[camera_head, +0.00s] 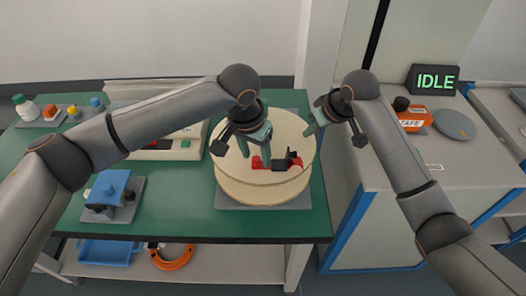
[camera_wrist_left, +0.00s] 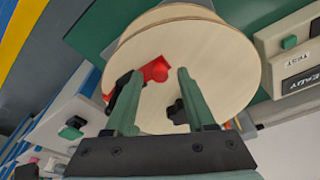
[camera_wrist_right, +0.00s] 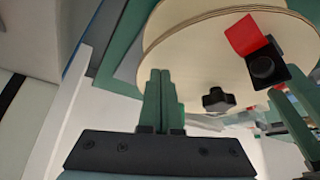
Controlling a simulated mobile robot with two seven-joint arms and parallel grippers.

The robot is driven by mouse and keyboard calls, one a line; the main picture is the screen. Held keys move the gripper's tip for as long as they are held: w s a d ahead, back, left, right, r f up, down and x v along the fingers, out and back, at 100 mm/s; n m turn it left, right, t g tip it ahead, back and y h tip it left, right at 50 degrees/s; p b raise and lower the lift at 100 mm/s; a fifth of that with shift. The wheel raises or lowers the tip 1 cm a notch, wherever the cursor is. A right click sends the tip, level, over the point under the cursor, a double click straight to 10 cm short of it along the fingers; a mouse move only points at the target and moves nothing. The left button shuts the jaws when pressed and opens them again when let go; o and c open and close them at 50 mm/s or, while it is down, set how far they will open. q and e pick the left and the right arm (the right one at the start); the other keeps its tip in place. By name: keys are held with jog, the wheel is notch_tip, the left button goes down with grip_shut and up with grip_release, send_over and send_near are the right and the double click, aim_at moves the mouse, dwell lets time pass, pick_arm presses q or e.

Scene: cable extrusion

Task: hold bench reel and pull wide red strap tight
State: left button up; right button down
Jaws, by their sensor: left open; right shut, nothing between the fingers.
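The bench reel (camera_head: 232,184) has pale wooden discs and stands on a grey plate on the green bench. The wide red strap (camera_head: 261,163) shows as a short red piece at the reel's face beside a black block (camera_wrist_right: 265,68); it also shows in the left wrist view (camera_wrist_left: 155,70). A black knob (camera_wrist_right: 217,100) sits at the reel's centre. My left gripper (camera_wrist_left: 157,88) is open over the reel's face, its fingers apart near the strap and knob. I cannot tell whether they touch the reel. My right gripper (camera_wrist_right: 162,75) is shut and empty beside the reel's right edge.
A blue device (camera_head: 108,190) stands at the bench's left, and a pale box with a green button (camera_head: 185,143) is behind my left arm. A side cabinet holds an orange tape box (camera_head: 411,120), a grey disc (camera_head: 454,124) and an IDLE display (camera_head: 434,80).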

jog(key=shift+f, duration=0.75)
dwell(0.3)
pick_arm(q)
jog(key=shift+c, duration=0.2)
pick_arm(e)
jog(key=shift+s, duration=0.1)
